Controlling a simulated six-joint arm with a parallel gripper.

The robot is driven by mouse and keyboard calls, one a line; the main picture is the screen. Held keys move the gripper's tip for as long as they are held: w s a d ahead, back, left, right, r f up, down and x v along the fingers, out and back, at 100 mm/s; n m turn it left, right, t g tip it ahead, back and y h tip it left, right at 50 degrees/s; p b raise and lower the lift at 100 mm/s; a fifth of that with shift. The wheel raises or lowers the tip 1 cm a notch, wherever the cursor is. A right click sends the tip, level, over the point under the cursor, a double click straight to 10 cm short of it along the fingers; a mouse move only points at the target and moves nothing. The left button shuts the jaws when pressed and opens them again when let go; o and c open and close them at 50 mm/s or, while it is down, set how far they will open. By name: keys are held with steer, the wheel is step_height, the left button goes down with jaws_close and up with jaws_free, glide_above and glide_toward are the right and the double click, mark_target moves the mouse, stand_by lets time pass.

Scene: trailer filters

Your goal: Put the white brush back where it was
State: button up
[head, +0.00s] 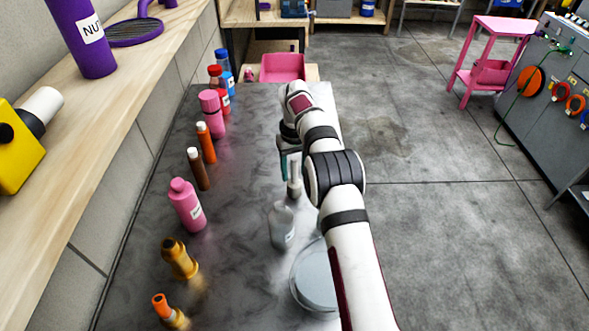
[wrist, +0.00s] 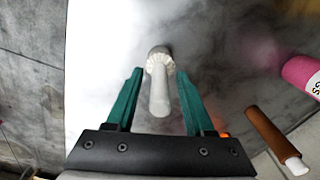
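The white brush (head: 294,180) stands upright on the grey table (head: 245,125), beside my gripper (head: 286,163) in the head view. In the wrist view the brush (wrist: 160,92) lies between the two green fingers of my gripper (wrist: 160,72), handle toward the camera and wider ruffled part farther away. The fingers are apart, with a visible gap on each side of the brush. My arm hides part of the table around it in the head view.
A clear bottle (head: 282,226) and a round pale container (head: 314,275) stand nearer on the table. Several bottles, including a pink one (head: 186,205) and a brown one (head: 198,169), line the left side. A pink bin (head: 282,68) lies beyond. The table's middle is clear.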

mark_target(295, 159)
step_height(295, 159, up, 8)
steer(key=shift+r, duration=0.1)
steer(key=s+d+r+m, duration=0.4)
steer(key=s+r, duration=0.7)
steer(key=s, duration=0.4)
steer(key=s+f+m+y, duration=0.1)
steer(key=s+f+m, duration=0.1)
steer(key=s, duration=1.1)
steer(key=s+d+f+m, duration=0.1)
steer(key=s+f+m, duration=0.2)
steer(key=s, duration=1.1)
steer(key=shift+s+d+f+y, duration=0.15)
steer(key=shift+s+d+y, duration=0.15)
steer(key=shift+y, duration=0.1)
